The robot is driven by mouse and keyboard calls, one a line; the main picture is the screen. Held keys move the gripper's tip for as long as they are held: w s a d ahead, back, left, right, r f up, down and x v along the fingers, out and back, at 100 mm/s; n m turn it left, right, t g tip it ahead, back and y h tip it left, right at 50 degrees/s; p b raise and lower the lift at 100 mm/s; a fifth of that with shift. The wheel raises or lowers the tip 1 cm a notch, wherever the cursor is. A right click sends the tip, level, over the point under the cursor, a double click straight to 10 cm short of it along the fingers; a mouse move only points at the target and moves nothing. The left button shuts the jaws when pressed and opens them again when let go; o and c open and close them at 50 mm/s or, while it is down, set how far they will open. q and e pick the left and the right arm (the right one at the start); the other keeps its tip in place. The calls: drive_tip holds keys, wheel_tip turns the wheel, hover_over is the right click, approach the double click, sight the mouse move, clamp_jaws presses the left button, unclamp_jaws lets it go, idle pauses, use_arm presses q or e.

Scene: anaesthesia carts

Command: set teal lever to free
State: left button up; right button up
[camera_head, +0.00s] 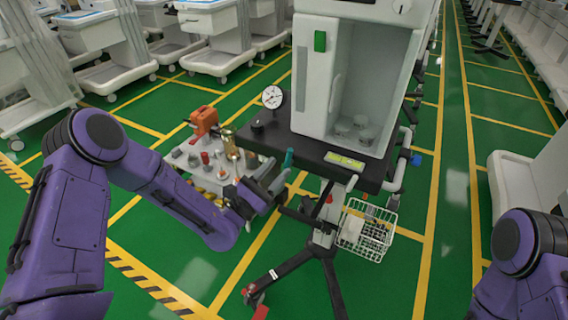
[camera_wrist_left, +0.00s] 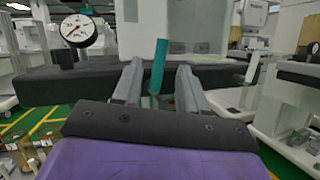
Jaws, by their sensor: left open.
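The teal lever (camera_head: 288,158) stands upright at the front left edge of the dark cart top (camera_head: 335,160). In the left wrist view the teal lever (camera_wrist_left: 158,66) stands between the two grey fingers, with gaps on both sides. My left gripper (camera_head: 280,186) is open and close to the lever in the head view. In the wrist view the open left gripper (camera_wrist_left: 157,80) has nothing clamped in it. My right gripper is out of frame.
A white cabinet (camera_head: 309,80) stands on the cart top with a round gauge (camera_head: 272,97) to its left. A side tray (camera_head: 185,160) with coloured fittings and an orange device (camera_head: 204,121) lies at left. A white wire basket (camera_head: 366,230) hangs below right.

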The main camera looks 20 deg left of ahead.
use_arm(q)
drive_tip(key=v, duration=0.6)
drive_tip(key=shift+b, duration=0.45)
drive_tip(key=s+a+f+m+g+y, duration=0.1)
drive_tip(key=s+f+m+g+y, duration=0.25)
drive_tip(key=f+m, duration=0.4)
drive_tip(key=s+a+f+m+g+y, duration=0.2)
drive_tip(key=s+f+m+g+y, duration=0.15)
drive_tip(key=f+m, duration=0.45)
drive_tip(key=s+a+f+m+g+y, duration=0.2)
drive_tip(key=s+f+g, duration=0.1)
drive_tip(key=s, duration=0.4)
drive_tip(key=s+a+f+m+g+y, duration=0.2)
drive_tip(key=s+f+g, duration=0.1)
drive_tip(key=s, duration=0.4)
drive_tip(key=s+a+f+m+g+y+p, duration=0.1)
drive_tip(key=s+a+f+m+g+y, duration=0.1)
drive_tip(key=s, duration=0.5)
wheel_tip(320, 180, down, 3)
drive_tip(key=shift+s+a+r+g, duration=0.2)
drive_tip(key=shift+a+g, duration=0.35)
drive_tip(key=shift+g, duration=0.25)
